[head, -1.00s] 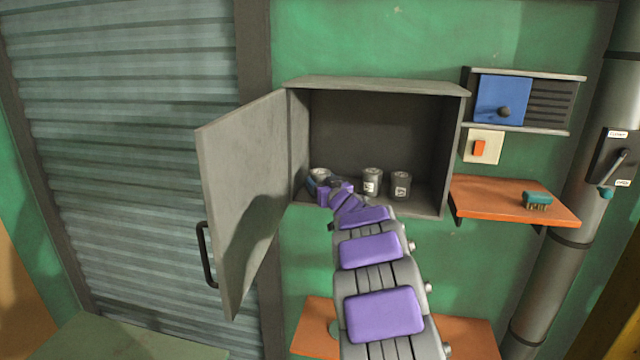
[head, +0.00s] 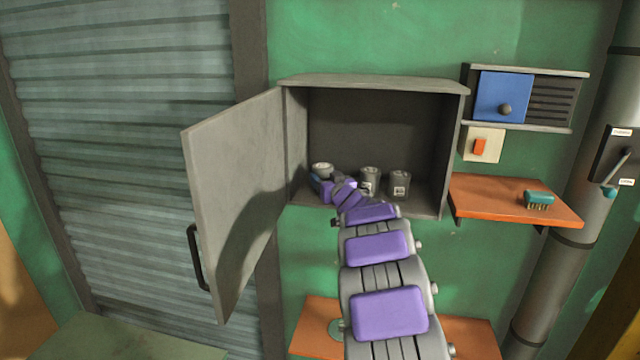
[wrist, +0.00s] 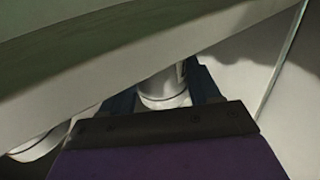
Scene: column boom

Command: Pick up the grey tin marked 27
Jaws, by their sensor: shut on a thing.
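Three grey tins are in the open wall cabinet (head: 380,135). The left tin (head: 322,169) is at my gripper (head: 319,184), with its top showing above the jaws. The wrist view shows a pale grey tin (wrist: 164,92) between my two dark blue fingers, and my gripper (wrist: 163,88) is shut on it. The middle tin (head: 370,178) and the right tin (head: 399,184) stand upright on the cabinet floor, right of my wrist. They bear pale labels too small to read. The held tin's label is hidden, so its number cannot be told.
The grey cabinet door (head: 235,195) stands open to the left. The cabinet's side walls and top are close around my gripper. An orange shelf (head: 490,195) with a teal brush (head: 538,200) is at the right, below a blue-fronted box (head: 502,97). Another orange shelf (head: 315,325) lies below.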

